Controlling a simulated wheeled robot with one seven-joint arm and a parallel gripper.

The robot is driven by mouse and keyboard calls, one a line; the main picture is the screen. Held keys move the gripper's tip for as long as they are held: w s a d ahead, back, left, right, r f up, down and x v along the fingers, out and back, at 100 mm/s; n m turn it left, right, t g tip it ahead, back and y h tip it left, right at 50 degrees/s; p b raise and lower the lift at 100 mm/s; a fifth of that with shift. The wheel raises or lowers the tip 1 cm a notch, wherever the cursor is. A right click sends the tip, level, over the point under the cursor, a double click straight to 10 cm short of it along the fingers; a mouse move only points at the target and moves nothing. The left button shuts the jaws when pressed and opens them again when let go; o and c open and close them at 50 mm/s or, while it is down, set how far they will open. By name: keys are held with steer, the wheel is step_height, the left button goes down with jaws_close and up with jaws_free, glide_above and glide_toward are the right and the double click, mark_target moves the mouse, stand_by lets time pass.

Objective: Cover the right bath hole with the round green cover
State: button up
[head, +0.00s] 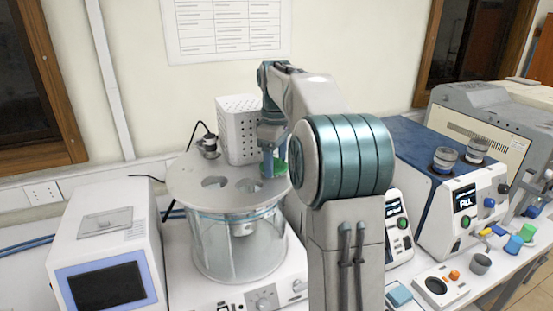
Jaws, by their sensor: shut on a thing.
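The glass bath (235,250) stands left of centre under a round grey lid (190,178). My gripper (268,165) points down and is shut on the green cover. Whether a hole lies under the cover is hidden, and I cannot tell if the cover touches the lid.
A small dark fitting (208,146) sits at the lid's back left. A white device with a screen (105,250) is at left. A blue-topped machine (425,150) stands at right. My arm hides the bench centre.

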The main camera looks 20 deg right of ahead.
steer(key=shift+f, duration=0.3)
steer(key=shift+r, duration=0.35)
steer(key=shift+r, duration=0.35)
steer(key=shift+r, duration=0.15)
steer(key=shift+f+b, duration=0.45)
steer(key=shift+f, duration=0.4)
stand_by(0.6)
steer(key=shift+r, duration=0.25)
steer(key=shift+r+p, duration=0.55)
steer(key=shift+r, duration=0.05)
steer(key=shift+f+b, duration=0.5)
steer(key=shift+f, duration=0.3)
stand_by(0.6)
steer(key=o, duration=0.7)
